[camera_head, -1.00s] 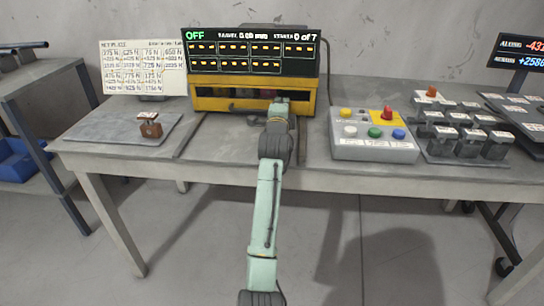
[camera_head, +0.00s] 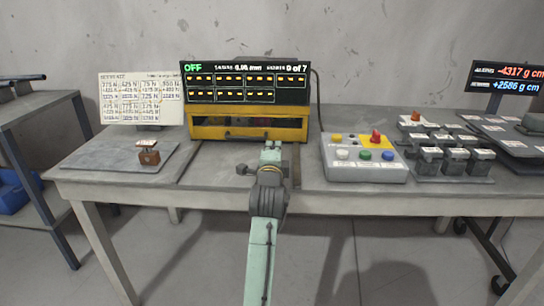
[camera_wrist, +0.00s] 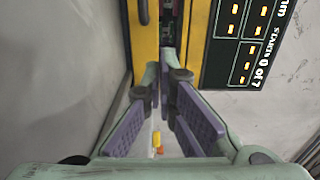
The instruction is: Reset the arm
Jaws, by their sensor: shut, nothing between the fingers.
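My gripper (camera_head: 270,152) is at the middle of the workbench, in front of the yellow-framed machine (camera_head: 248,134). It is shut and empty. In the wrist view my gripper (camera_wrist: 164,78) points at the machine's yellow frame (camera_wrist: 146,45), with purple-padded fingers at either side. The display panel (camera_head: 246,83) above the frame reads OFF in green and 0 of 7; part of the display (camera_wrist: 238,45) shows sideways in the wrist view. My arm runs down toward the bottom of the head view. No contact between gripper and machine is visible.
A grey button box (camera_head: 364,158) with coloured buttons stands right of my gripper. Dark labelled blocks (camera_head: 455,160) sit farther right. A small brown block (camera_head: 149,155) rests on a grey plate (camera_head: 105,157) at left. A placard (camera_head: 140,99) stands behind it.

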